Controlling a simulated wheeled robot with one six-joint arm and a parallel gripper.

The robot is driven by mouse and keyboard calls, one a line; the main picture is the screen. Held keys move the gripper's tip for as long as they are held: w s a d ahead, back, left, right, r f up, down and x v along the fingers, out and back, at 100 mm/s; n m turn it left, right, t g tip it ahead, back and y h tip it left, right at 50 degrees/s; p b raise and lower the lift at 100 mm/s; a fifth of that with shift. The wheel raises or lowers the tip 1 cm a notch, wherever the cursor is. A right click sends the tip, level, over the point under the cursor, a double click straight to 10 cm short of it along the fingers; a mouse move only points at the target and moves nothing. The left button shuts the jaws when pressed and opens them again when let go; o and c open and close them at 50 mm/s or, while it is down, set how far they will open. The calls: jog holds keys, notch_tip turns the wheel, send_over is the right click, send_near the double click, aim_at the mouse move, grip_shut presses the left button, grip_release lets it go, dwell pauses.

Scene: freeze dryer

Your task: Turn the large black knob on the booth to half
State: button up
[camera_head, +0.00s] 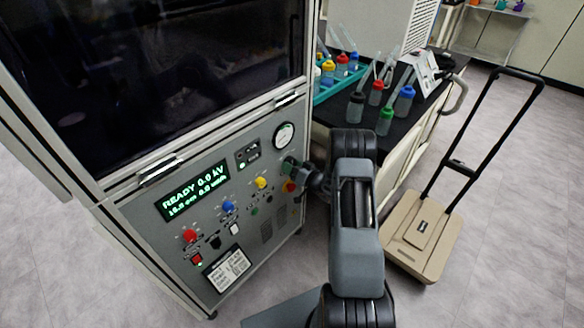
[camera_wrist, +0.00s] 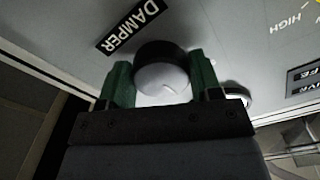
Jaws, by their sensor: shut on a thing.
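The large black knob (camera_wrist: 160,60) shows in the wrist view below and right of a "DAMPER" label (camera_wrist: 130,26), with a grey face carrying a short white mark. My gripper (camera_wrist: 162,85) is shut on it, one green finger on each side. In the head view my gripper (camera_head: 291,166) is at the right part of the booth's (camera_head: 150,215) front panel, below a round gauge (camera_head: 284,136). There the knob is hidden behind my gripper and wrist.
The panel has a lit display (camera_head: 194,190), a red knob (camera_head: 190,236), a blue knob (camera_head: 228,206) and a yellow knob (camera_head: 261,183). A black-topped bench (camera_head: 345,112) with several bottles stands behind my arm. A beige cart (camera_head: 425,232) stands on the floor at right.

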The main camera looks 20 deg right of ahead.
jog(key=shift+m, duration=0.6)
jog(key=o, duration=0.9)
jog(key=v, duration=1.3)
jog(key=shift+s+d, duration=0.1)
jog(key=shift+s, duration=0.3)
